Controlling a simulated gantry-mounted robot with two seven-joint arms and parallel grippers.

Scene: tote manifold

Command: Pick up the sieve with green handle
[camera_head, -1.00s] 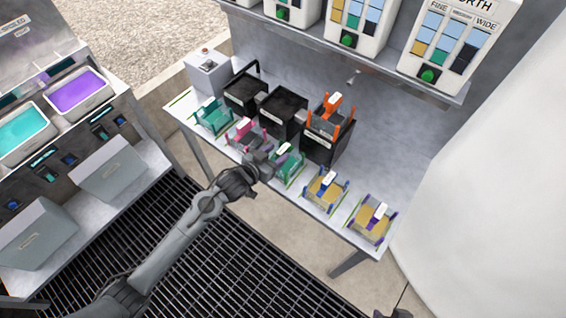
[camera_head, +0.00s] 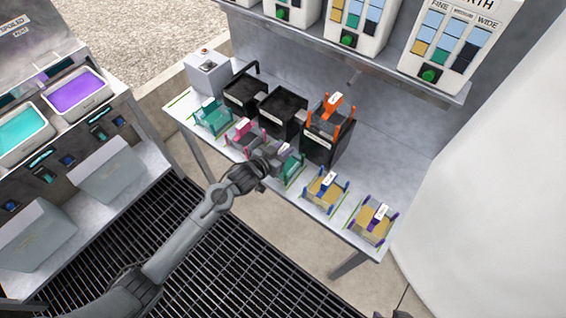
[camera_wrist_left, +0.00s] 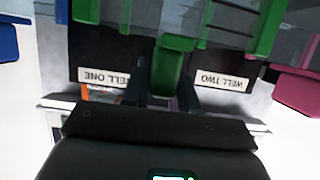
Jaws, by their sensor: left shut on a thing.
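The sieve with green handle (camera_head: 293,168) stands in the row along the front of the bench, between the pink sieve and the blue one. My left gripper (camera_head: 277,157) reaches over it from the left and partly hides it. In the left wrist view the gripper's two dark fingers (camera_wrist_left: 163,90) are shut on the green handle (camera_wrist_left: 172,62), which sits between them. The sieve looks to be still at bench level; whether its underside touches the bench is hidden.
A pink-handled sieve (camera_head: 243,136) is close on the left, with another green-framed one (camera_head: 213,118) beyond. Blue (camera_head: 325,190) and purple (camera_head: 373,221) sieves stand to the right. Black wells (camera_head: 283,112) are behind; an orange sieve (camera_head: 331,112) sits in one. A shelf (camera_head: 350,65) overhangs the back.

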